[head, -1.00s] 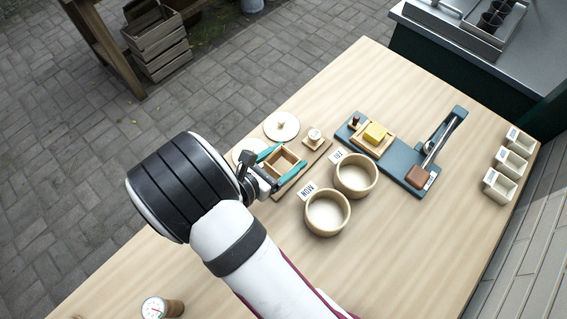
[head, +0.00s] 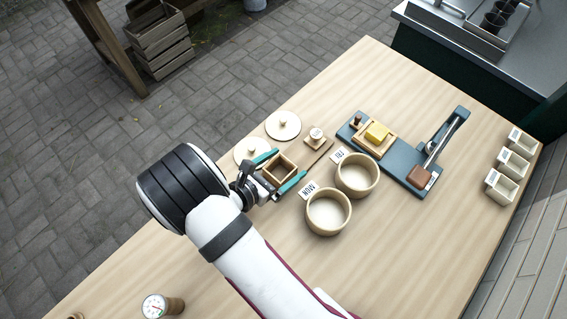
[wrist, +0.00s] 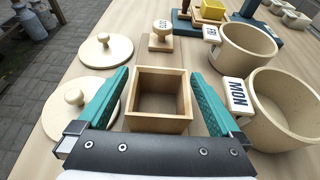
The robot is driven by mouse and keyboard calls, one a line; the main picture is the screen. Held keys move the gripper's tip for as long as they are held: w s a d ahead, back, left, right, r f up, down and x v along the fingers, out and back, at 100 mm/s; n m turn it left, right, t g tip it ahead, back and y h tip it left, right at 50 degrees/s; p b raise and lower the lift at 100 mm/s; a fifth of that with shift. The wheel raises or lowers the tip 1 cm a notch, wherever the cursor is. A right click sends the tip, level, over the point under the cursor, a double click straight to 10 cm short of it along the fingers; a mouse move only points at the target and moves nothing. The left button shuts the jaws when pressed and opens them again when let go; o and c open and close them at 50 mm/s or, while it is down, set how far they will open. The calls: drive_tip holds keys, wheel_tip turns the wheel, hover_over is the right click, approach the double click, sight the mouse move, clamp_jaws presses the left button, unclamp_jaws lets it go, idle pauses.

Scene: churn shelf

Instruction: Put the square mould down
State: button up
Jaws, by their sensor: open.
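The square mould (head: 279,167) is an open wooden frame standing on a thin brown board (head: 318,158) on the table. In the wrist view the mould (wrist: 161,126) sits upright between my two teal fingers. My gripper (head: 285,168) is open around it, with a visible gap on each side in the wrist view (wrist: 163,98). The mould's inside looks empty.
A stamp (head: 316,134) stands on the board's far end. The MON bowl (head: 328,212) and FRI bowl (head: 357,175) stand close on the right. A blue press base (head: 399,168) holds a yellow block (head: 376,132).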

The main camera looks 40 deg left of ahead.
drive_tip(key=shift+s+r, duration=0.15)
drive_tip(key=shift+r, duration=0.05)
drive_tip(key=v, duration=1.1)
drive_tip(key=shift+s+r, duration=0.15)
drive_tip(key=shift+s, duration=0.15)
drive_tip(key=w+d+r+m+g+h, duration=0.4)
drive_tip(key=w+d+r+m+g, duration=0.1)
drive_tip(key=d+m, duration=0.45)
drive_tip(key=w+d+r+m+g+h, duration=0.4)
drive_tip(key=w+d+r+m, duration=0.1)
drive_tip(key=d+m, duration=0.5)
drive_tip(key=s+d+r+m+g+y, duration=0.2)
drive_tip(key=s+d+m+y, duration=0.2)
drive_tip(key=m, duration=0.7)
drive_tip(key=s+d+r+m+g+y, duration=0.2)
drive_tip(key=d+m, duration=0.5)
drive_tip(key=m, duration=0.4)
drive_tip(key=s+r+y, duration=0.1)
drive_tip(key=s+y, duration=0.1)
drive_tip(key=y, duration=0.1)
drive_tip(key=shift+s+d+g+y, duration=0.25)
drive_tip(key=shift+s+g+y, duration=0.05)
drive_tip(key=shift+g+y, duration=0.1)
